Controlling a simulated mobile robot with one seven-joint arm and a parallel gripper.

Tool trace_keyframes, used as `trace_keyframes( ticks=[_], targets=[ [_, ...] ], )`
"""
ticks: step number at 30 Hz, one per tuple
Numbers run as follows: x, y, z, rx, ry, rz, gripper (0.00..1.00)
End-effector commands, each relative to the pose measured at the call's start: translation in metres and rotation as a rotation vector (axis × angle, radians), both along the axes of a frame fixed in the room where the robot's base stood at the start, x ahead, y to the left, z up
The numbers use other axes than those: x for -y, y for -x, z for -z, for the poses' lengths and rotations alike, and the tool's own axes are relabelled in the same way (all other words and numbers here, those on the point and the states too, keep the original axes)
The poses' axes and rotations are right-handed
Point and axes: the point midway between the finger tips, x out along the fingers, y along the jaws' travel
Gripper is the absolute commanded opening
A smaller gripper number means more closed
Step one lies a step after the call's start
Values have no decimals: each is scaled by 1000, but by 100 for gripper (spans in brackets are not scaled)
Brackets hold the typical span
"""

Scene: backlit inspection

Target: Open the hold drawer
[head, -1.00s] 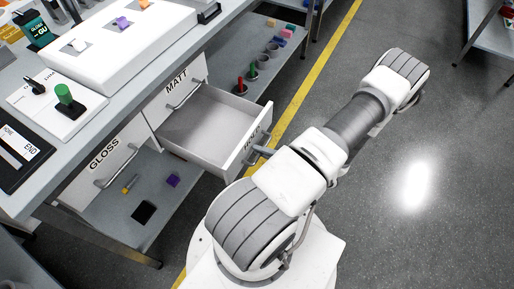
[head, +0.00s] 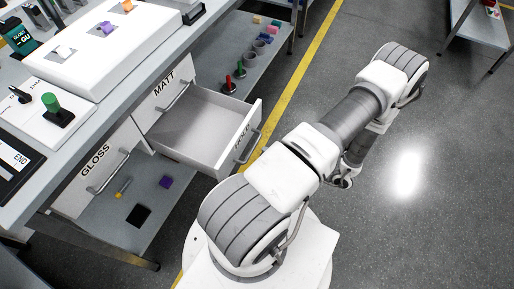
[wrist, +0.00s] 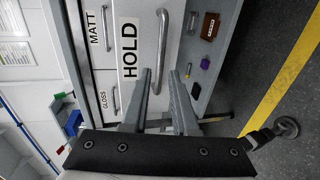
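The hold drawer (head: 205,124) stands pulled out from the bench in the head view, and its visible inside is empty. Its white front with the HOLD label (wrist: 129,48) faces me in the wrist view. Its bar handle (wrist: 163,38) runs down the picture there, and in the head view the handle (head: 250,145) is free of any finger. My gripper (wrist: 160,72) is open and empty. Its two fingers are apart, pointing at the drawer front, with the handle ahead between their lines. In the head view my arm mostly hides the gripper.
The MATT drawer (head: 162,92) and GLOSS drawer (head: 98,166) beside it are shut. A lower shelf (head: 160,205) holds small items, including a purple block (head: 165,182). The grey floor (head: 455,190) to the right is clear, crossed by a yellow line (head: 310,60).

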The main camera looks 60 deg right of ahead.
Motion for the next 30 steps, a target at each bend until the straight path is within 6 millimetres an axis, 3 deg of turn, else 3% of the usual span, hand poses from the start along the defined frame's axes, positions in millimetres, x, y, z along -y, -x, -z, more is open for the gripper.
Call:
trace_keyframes(
  ticks=[6,12,18,30],
  targets=[
    [5,54,-12,-2,2,2,27],
    [7,89,-19,-1,1,1,27],
    [8,103,-22,1,1,0,27],
    [8,104,-22,1,0,0,27]
  ],
)
